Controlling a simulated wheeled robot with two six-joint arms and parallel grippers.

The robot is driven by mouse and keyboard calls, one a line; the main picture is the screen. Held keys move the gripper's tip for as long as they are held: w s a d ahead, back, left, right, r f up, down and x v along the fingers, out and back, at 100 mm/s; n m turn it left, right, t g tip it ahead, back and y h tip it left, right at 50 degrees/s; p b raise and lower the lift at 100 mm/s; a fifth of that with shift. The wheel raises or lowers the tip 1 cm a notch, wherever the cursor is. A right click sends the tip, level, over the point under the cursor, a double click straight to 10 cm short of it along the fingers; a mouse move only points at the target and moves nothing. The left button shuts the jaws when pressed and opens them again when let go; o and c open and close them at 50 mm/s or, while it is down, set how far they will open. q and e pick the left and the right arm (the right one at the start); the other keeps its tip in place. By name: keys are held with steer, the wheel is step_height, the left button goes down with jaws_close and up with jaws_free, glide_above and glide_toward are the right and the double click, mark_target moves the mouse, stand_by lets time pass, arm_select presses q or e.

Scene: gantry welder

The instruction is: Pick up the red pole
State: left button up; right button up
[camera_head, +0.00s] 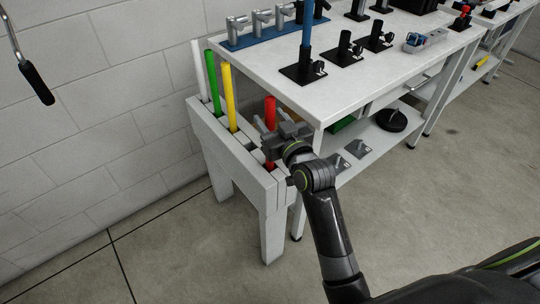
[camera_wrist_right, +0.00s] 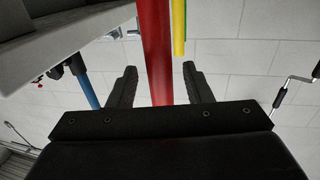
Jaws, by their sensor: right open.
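The red pole (camera_head: 270,113) stands upright in the front end of a grey rack (camera_head: 235,150), beside the white table. My right gripper (camera_head: 265,130) is at the red pole, and its arm hides part of the pole and rack. In the right wrist view, the red pole (camera_wrist_right: 157,50) runs between the two open fingers of my right gripper (camera_wrist_right: 159,88), with gaps visible on both sides. I cannot tell if either finger touches it. My left gripper is not in view.
Yellow (camera_head: 229,97), green (camera_head: 213,82) and white (camera_head: 199,70) poles stand farther back in the rack. The white table (camera_head: 350,75) rises close to the gripper and carries a blue pole (camera_head: 307,25) in a black stand. A grey wall (camera_head: 110,100) is behind the rack.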

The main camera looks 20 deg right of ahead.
steer(key=shift+w+a, duration=0.1)
steer(key=shift+w, duration=0.35)
jaws_close()
steer(key=shift+r, duration=0.15)
